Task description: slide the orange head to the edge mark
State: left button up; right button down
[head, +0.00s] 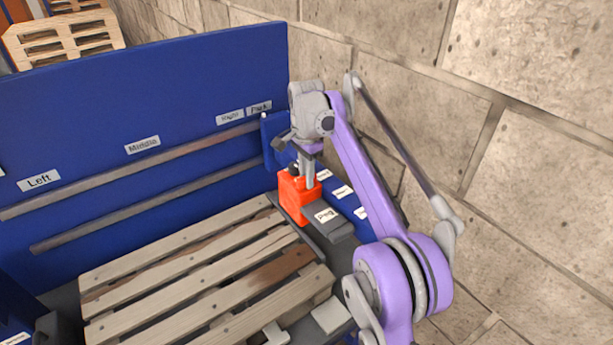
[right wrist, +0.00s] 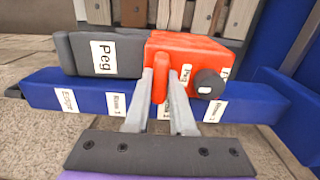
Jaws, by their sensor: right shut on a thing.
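The orange head (head: 290,198) sits on the blue side beam (head: 361,213) at the right of the pallet. In the right wrist view the orange head (right wrist: 205,50) has a dark knob on its face, and a dark grey arm labelled "Peg" (right wrist: 75,55) extends left from it. My right gripper (right wrist: 162,78) is shut on the head's upright orange tab. The edge mark (right wrist: 68,98) is near the beam's left end in that view, left of the "Row 1" label and apart from the head. My fingers partly hide another label. My left gripper is not in view.
A wooden pallet (head: 190,268) lies left of the head. A blue back panel (head: 100,105) carries two rails and labels "Left", "Middle", "Right" and "Park". A stone block wall (head: 530,130) stands close at the right. Stacked pallets (head: 68,42) stand behind the panel.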

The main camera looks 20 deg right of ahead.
dwell(0.5)
jog(key=shift+s+d+f, duration=0.15)
jog(key=shift+s+d, duration=0.05)
jog(key=shift+s, duration=0.35)
jog(key=s, duration=0.1)
jog(key=s+d+b, duration=0.1)
jog(key=s, duration=0.1)
jog(key=s+d+b, duration=0.1)
jog(key=s, duration=0.1)
jog(key=shift+s+f, duration=0.1)
jog(key=s+d, duration=0.1)
jog(key=s, duration=0.2)
jog(key=s+d, duration=0.1)
jog(key=s, duration=0.2)
jog(key=s+d+b, duration=0.1)
jog(key=s, duration=0.1)
jog(key=shift+s+r, duration=0.2)
jog(key=shift+s, duration=0.2)
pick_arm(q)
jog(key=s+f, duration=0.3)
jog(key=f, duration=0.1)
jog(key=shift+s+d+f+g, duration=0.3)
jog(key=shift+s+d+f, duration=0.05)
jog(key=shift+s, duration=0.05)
pick_arm(e)
jog(key=shift+s+d, duration=0.2)
jog(key=shift+s, duration=0.3)
